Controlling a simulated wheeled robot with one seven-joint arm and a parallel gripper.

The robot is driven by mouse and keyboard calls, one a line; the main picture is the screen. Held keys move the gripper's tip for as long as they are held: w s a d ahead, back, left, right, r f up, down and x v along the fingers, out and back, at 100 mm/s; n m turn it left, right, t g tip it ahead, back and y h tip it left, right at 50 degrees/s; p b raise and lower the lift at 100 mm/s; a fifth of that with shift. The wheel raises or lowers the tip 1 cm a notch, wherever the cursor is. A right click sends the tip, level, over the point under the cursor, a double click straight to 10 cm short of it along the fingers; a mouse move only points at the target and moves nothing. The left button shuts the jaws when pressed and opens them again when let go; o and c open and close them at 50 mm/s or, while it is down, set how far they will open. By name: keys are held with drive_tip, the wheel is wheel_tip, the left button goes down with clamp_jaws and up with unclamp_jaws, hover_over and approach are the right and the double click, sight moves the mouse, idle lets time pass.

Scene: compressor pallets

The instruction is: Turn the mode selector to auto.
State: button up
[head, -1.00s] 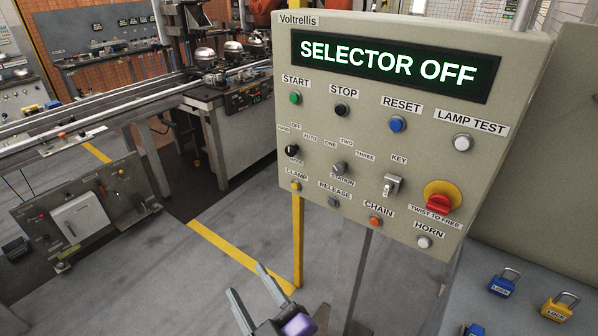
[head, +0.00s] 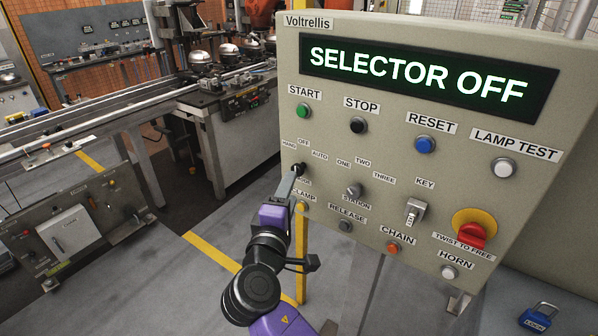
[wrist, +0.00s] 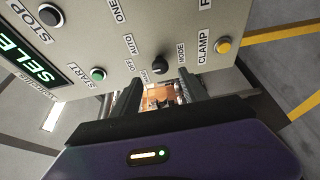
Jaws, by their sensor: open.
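The black mode selector knob (head: 299,169) is at the left edge of the grey control panel (head: 400,140), below the labels HAND, OFF and AUTO. The panel's display (head: 430,78) reads SELECTOR OFF. In the wrist view the knob (wrist: 159,65) shows just beyond the fingertips and roughly between them. My gripper (head: 287,184) is open and close in front of the knob; in the wrist view its two fingers (wrist: 158,82) stand apart, one on each side. Contact with the knob cannot be told. In the head view a finger covers part of the MODE label.
The clamp button (wrist: 223,45) is close beside the knob. The station selector (head: 353,190), key switch (head: 414,211) and red emergency stop (head: 471,236) are farther right. A blue padlock (head: 538,317) is at lower right. A conveyor (head: 90,130) runs behind at left.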

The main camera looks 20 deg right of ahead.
sight(300, 168)
drive_tip(key=p+x, duration=0.1)
drive_tip(key=x, duration=0.6)
drive_tip(key=shift+w, duration=0.25)
drive_tip(key=shift+f, duration=0.1)
clamp_jaws()
